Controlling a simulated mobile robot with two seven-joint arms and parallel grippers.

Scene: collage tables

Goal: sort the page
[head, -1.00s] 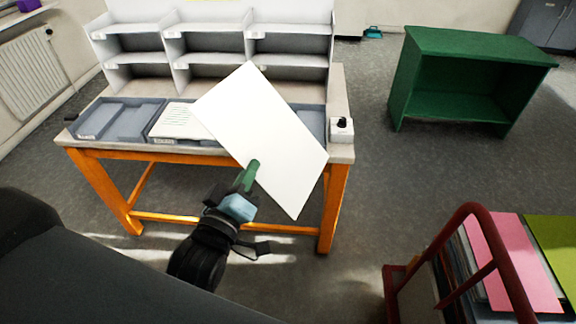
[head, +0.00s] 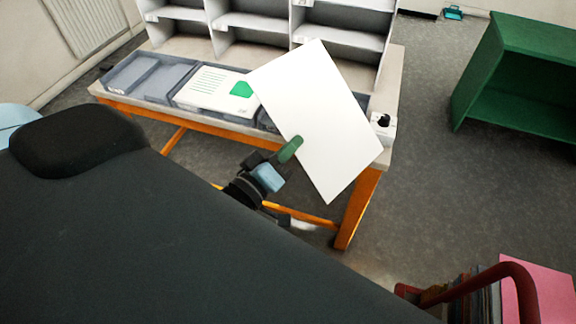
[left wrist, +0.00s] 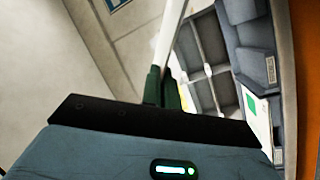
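A blank white page (head: 318,120) is held tilted in front of the table by my left gripper (head: 290,149). Its green fingers are shut on the page's lower left edge. In the left wrist view the page (left wrist: 171,35) shows nearly edge-on between the fingers (left wrist: 160,90). A grey tray (head: 128,90) at the left of the table looks empty. The middle tray (head: 180,103) holds a sheet (head: 212,90) with green lines and a green shape. A further tray (head: 267,122) is mostly hidden behind the held page. My right gripper is not in view.
White pigeonholes (head: 253,21) stand at the back of the orange-legged table (head: 395,90). A small white box with a black knob (head: 384,127) sits at its right end. A green shelf unit (head: 515,95) stands right. A red-railed cart (head: 520,285) carries pink sheets.

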